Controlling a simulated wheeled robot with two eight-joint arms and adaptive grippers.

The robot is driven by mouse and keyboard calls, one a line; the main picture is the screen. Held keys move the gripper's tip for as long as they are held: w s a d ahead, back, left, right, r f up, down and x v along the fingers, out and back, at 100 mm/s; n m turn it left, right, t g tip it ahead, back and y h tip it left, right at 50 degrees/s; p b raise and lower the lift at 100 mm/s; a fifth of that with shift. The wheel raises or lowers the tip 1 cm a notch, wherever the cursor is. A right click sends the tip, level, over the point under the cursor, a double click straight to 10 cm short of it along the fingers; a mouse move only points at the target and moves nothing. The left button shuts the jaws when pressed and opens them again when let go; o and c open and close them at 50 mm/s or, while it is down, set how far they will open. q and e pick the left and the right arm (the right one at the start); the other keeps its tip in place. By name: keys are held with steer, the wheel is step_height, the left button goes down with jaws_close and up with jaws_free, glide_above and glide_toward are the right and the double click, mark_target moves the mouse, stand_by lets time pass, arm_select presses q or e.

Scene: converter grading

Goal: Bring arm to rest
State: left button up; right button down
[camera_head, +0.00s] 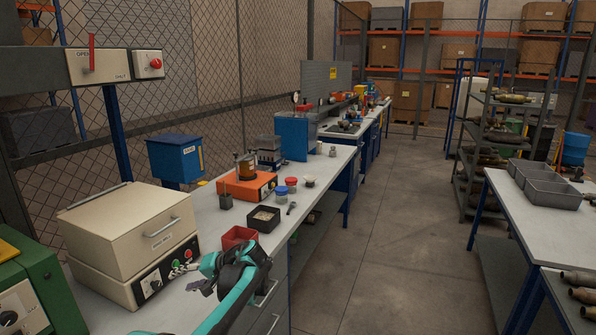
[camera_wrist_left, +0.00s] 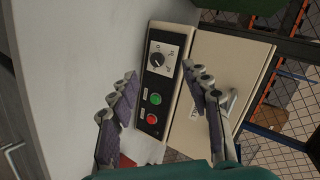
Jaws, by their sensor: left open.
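My left arm, teal and dark, comes up from the bottom of the head view and bends over the front edge of the near bench. My left gripper (camera_head: 197,277) is in front of the control panel of a cream box-shaped machine (camera_head: 122,222). In the left wrist view my left gripper (camera_wrist_left: 163,92) has its two purple-padded fingers spread apart, with nothing between them. Beyond the fingers are the machine's dark panel (camera_wrist_left: 155,85), a dial, a green button (camera_wrist_left: 155,98) and a red button (camera_wrist_left: 152,119). My right gripper is not in view.
The grey bench (camera_head: 222,216) holds a red bin (camera_head: 239,237), a black tray (camera_head: 264,218), an orange device (camera_head: 246,187) and small jars. A green machine (camera_head: 40,290) stands at left. A second table (camera_head: 530,225) stands right, with open floor (camera_head: 390,230) between.

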arm_select(q)
steer(key=s+d+r+m+t+h, duration=0.1)
steer(key=s+d+h, duration=0.25)
steer(key=s, duration=0.65)
steer(key=s+d+r+t+h, duration=0.1)
steer(key=s+d+h, duration=0.25)
steer(key=s, duration=0.55)
steer(key=s+d+f+t+h, duration=0.1)
steer(key=s+d+f+h, duration=0.1)
steer(key=s, duration=0.5)
steer(key=s+d+f+t+h, duration=0.1)
steer(key=s+d+f+h, duration=0.1)
steer(key=s+d+f, duration=0.2)
steer(key=s+d, duration=0.2)
steer(key=s, duration=0.1)
steer(key=shift+f+t+h, duration=0.4)
steer(key=shift+s+d, duration=0.1)
